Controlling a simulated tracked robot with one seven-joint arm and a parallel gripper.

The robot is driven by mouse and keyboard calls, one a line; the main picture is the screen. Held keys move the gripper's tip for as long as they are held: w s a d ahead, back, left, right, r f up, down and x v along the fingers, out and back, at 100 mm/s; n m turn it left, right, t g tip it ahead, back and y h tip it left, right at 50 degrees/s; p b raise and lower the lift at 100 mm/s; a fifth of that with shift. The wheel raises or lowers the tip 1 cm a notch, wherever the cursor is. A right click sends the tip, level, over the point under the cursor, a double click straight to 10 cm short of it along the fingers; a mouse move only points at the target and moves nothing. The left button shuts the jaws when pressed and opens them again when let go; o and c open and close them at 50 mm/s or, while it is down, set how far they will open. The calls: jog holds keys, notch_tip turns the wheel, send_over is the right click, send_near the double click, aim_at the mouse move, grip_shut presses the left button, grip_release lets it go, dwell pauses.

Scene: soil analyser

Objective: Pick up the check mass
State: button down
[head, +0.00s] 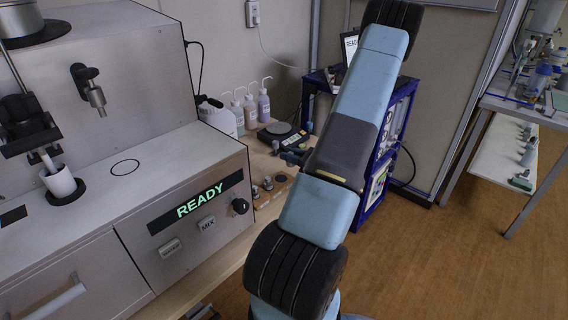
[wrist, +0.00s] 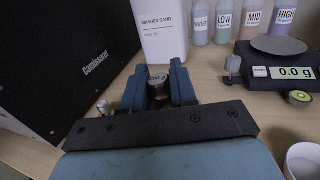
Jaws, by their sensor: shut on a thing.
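The check mass (wrist: 157,79), a small metal cylinder with a marking that seems to read 200 g, sits between the two blue fingers of my gripper (wrist: 158,88) in the wrist view. The gripper is shut on it. The fingers and the dark palm bar hide its lower part, so I cannot tell whether it touches the surface below. In the head view my gripper (head: 294,157) is partly hidden by my arm, above the bench near the balance. The held mass cannot be made out there.
A balance (wrist: 292,73) reading 0.0 g stands at right. A washed-sand container (wrist: 162,30) and several labelled bottles (wrist: 225,22) stand behind. Another small metal piece (wrist: 102,107) is left of the gripper. A wooden block (head: 272,192) with small metal pieces sits beside the analyser (head: 190,190).

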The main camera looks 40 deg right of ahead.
jog(key=s+d+r, duration=0.3)
jog(key=s+r, duration=0.2)
jog(key=s, duration=0.4)
jog(key=shift+s+d+r, duration=0.25)
jog(key=shift+s+d, duration=0.05)
jog(key=shift+d, duration=0.05)
